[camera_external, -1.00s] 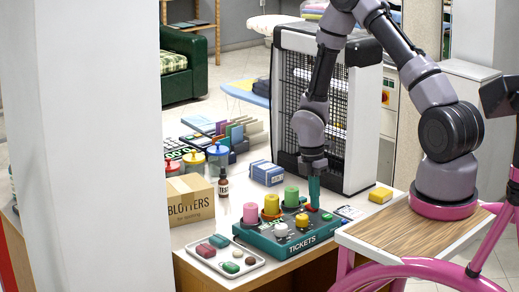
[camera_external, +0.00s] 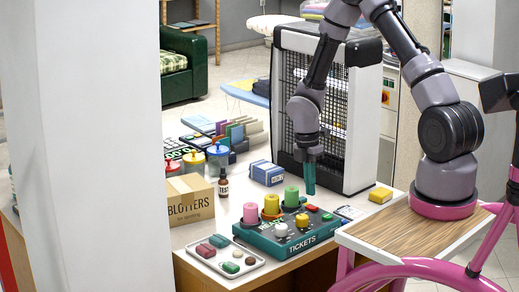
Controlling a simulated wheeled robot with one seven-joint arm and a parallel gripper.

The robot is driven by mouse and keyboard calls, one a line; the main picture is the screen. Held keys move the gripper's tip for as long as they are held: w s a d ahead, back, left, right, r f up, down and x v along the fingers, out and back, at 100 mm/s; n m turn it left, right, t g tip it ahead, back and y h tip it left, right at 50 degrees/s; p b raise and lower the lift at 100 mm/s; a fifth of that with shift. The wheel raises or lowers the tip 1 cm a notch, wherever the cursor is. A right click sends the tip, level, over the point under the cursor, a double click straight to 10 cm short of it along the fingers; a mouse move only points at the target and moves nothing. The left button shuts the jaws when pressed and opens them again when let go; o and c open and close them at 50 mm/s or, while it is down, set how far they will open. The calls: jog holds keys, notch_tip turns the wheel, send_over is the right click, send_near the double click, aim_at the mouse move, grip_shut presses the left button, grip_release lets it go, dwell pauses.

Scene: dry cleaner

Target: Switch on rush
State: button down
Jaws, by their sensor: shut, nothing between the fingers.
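A teal control box (camera_external: 268,243) with "TICKETS" on its front stands near the counter's front edge. Its top carries pink (camera_external: 250,213), yellow (camera_external: 271,204) and green (camera_external: 291,196) cylinders, pale knobs (camera_external: 281,229), and a small red part (camera_external: 312,208) near the right rear. Any "rush" label is too small to read, so I cannot tell which control it is or its state. My gripper (camera_external: 309,192) points down, shut and empty, above the box's right rear. It looks clear of the red part.
A white tray (camera_external: 262,263) of small coloured pieces lies left of the box. A "BLOTTERS" carton (camera_external: 191,207), a dropper bottle (camera_external: 223,187) and a blue packet (camera_external: 267,173) stand behind. A grilled heater-like unit (camera_external: 357,130) is close behind my gripper. A yellow block (camera_external: 380,195) sits right.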

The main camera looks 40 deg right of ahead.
aim_at(316, 207)
notch_tip(316, 207, up, 11)
jog(key=w, duration=0.1)
jog(key=shift+w, duration=0.15)
jog(key=shift+f, duration=0.1)
jog(key=s+f, duration=0.1)
jog(key=f, duration=0.3)
jog(key=s+f, duration=0.1)
jog(key=f, duration=0.4)
jog(key=s+f, duration=0.1)
jog(key=f, duration=0.4)
dwell(0.4)
jog(key=shift+s+f, duration=0.2)
jog(key=shift+s, duration=0.05)
jog(key=shift+w, duration=0.1)
